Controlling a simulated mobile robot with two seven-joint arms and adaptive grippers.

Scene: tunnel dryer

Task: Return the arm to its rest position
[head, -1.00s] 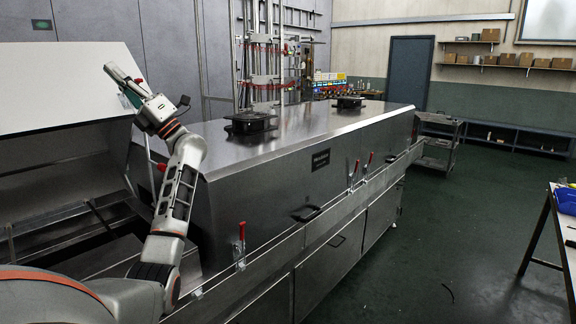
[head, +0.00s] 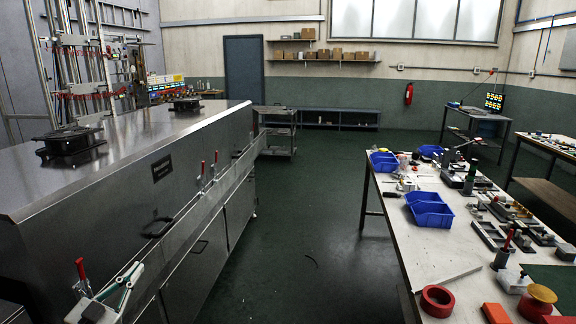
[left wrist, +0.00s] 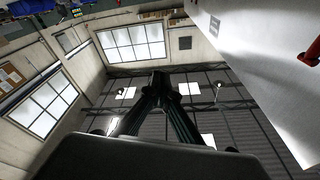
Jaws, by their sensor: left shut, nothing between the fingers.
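My left gripper (head: 132,272) shows at the lower left of the head view, in front of the steel dryer's side (head: 120,225). Its fingers are shut with nothing between them, and they point up and to the right. A red-handled clamp (head: 82,274) stands just left of it. I cannot tell if the gripper touches the dryer. In the left wrist view the fingers (left wrist: 160,82) meet at their tips, with the ceiling and windows behind them. The rest of my left arm is out of the head view. My right gripper is not in view.
A workbench (head: 440,262) with blue bins (head: 428,208) and several tools stands on the right. Open green floor (head: 305,220) lies between it and the dryer. A trolley (head: 276,130) stands beyond the dryer's far end. In the left wrist view a pale panel (left wrist: 250,65) fills the right.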

